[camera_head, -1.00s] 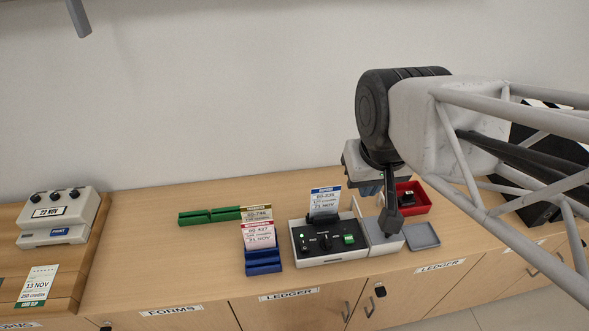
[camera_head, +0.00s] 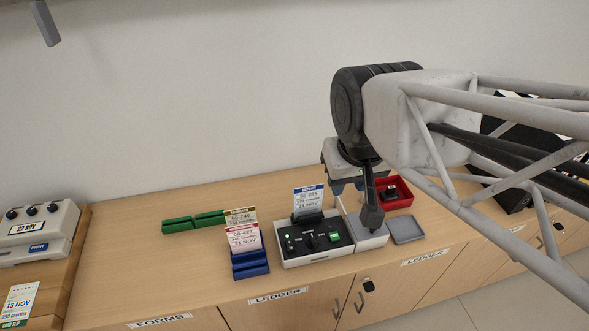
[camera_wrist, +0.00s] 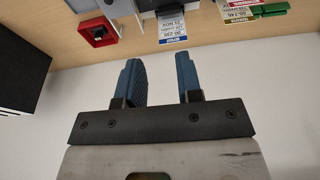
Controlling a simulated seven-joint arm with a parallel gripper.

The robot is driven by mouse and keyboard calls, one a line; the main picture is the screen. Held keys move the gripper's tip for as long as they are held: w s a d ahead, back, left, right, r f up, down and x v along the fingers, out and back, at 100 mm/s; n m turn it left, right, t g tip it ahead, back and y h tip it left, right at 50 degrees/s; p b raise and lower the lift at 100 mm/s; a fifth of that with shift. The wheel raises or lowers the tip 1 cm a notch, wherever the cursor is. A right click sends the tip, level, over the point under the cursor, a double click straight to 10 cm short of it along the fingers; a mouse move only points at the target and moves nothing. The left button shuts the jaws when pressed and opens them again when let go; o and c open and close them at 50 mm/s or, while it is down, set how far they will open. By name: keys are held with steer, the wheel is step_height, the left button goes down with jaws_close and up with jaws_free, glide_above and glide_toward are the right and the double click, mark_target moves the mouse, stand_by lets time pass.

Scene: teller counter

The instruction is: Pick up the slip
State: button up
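A white slip with a blue header (camera_head: 309,199) stands upright in the dark slot of a white-and-black machine (camera_head: 286,258). It also shows in the wrist view (camera_wrist: 172,29), its blue edge towards my gripper. A red-headed slip (camera_head: 243,238) stands in a blue holder (camera_head: 250,268), with an olive-headed slip (camera_head: 240,215) behind it. A green-edged slip (camera_head: 19,303) lies at the far left. My gripper (camera_wrist: 162,78) is open and empty, its blue fingers apart from the blue-headed slip. In the head view, my wrist partly hides the gripper, above the counter behind the machine.
Green holders (camera_head: 178,226) are behind the blue holder. A red tray (camera_head: 402,200) with a dark object and a grey tray (camera_head: 407,230) are right of the machine. A date device (camera_head: 40,232) stands at far left. The counter (camera_head: 130,270) between is clear.

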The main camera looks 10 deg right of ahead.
steer(key=m+g+y, duration=0.3)
steer(key=m, duration=1.5)
glide_above(307, 193)
steer(key=d, duration=0.2)
step_height(307, 193, down, 16)
steer(key=shift+w+r, duration=0.1)
steer(key=shift+r, duration=0.1)
steer(key=shift+x, duration=1.3)
steer(key=shift+x, duration=2.6)
steer(key=shift+w, duration=0.1)
